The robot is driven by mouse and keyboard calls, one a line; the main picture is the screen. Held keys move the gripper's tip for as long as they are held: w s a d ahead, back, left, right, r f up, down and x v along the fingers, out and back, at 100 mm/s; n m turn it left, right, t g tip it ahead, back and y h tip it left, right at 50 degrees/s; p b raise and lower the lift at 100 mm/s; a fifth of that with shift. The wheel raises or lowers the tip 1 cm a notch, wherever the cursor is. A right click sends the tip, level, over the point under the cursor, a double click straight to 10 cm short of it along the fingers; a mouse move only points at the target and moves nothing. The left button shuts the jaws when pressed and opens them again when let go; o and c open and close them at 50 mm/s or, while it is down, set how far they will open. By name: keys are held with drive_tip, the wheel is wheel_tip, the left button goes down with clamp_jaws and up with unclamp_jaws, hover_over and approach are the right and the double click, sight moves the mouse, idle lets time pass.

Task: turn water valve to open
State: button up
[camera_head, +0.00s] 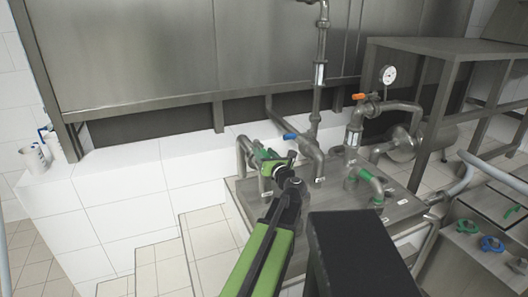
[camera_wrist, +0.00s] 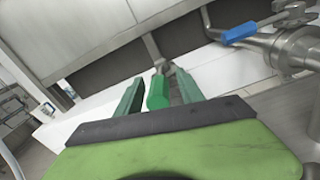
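A green valve handle (camera_wrist: 158,93) lies lengthwise between the two green fingers of my gripper (camera_wrist: 160,76) in the wrist view. The fingers are apart, with a narrow gap showing on each side of the handle. In the head view my gripper (camera_head: 272,160) is at the pipe at the left end of the metal platform and hides most of this valve. A blue lever valve (camera_wrist: 238,32) is to the upper right in the wrist view. Its blue lever also shows in the head view (camera_head: 291,136). No label tells me which valve carries water.
Other green-handled valves (camera_head: 366,176) stand right of my gripper on the metal platform (camera_head: 330,205). An orange lever (camera_head: 358,96) and a gauge (camera_head: 389,74) are higher up. A white tiled ledge (camera_head: 130,165) with jugs (camera_head: 34,158) is at left.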

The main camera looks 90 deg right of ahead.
drive_tip(key=v, duration=0.7)
drive_tip(key=shift+s+a, duration=0.15)
drive_tip(key=shift+a, duration=0.15)
drive_tip(key=shift+r, duration=0.1)
